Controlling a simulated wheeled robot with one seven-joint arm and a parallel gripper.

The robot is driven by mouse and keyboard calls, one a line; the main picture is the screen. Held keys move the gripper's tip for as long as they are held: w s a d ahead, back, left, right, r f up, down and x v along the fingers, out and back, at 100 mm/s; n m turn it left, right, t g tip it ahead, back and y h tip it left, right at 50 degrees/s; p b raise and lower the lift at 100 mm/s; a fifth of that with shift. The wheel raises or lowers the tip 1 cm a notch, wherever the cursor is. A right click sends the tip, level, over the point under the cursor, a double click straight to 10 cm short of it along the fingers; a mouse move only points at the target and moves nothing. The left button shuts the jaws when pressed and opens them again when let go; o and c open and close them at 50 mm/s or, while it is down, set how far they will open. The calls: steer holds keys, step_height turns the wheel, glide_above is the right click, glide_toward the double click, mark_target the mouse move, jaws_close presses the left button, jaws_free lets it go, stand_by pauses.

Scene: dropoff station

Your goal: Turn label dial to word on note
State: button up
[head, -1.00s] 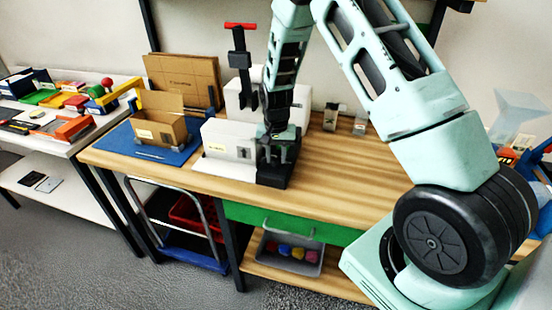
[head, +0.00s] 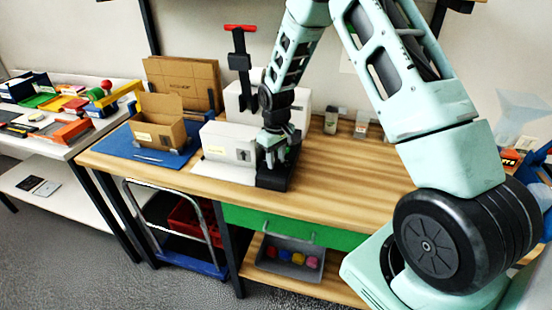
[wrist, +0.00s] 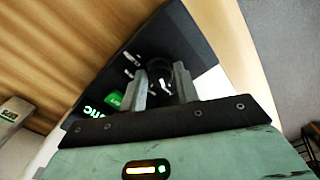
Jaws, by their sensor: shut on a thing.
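The label dial (wrist: 158,68) is a dark round knob on a black box with white marks and a green label (wrist: 114,99). In the wrist view my gripper (wrist: 161,86) has its two fingers closed on either side of the dial. In the head view my gripper (head: 271,161) is at the black box (head: 274,180), beside a white block-like machine (head: 228,140), and hides the dial.
The cardboard box (head: 158,124) stands on a blue mat (head: 190,152), with flat cardboard behind. A press with a red handle (head: 240,28) rises behind the machine. Small jars (head: 331,120) stand at the back. The wooden tabletop (head: 350,180) is clear to the right.

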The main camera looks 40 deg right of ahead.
mark_target(276, 161)
steer(key=shift+n, duration=0.6)
steer(key=o, duration=1)
steer(key=shift+c, duration=0.2)
step_height(276, 161, up, 18)
steer(key=b, duration=0.2)
steer(key=shift+f+b, duration=0.25)
steer(key=shift+b, duration=0.05)
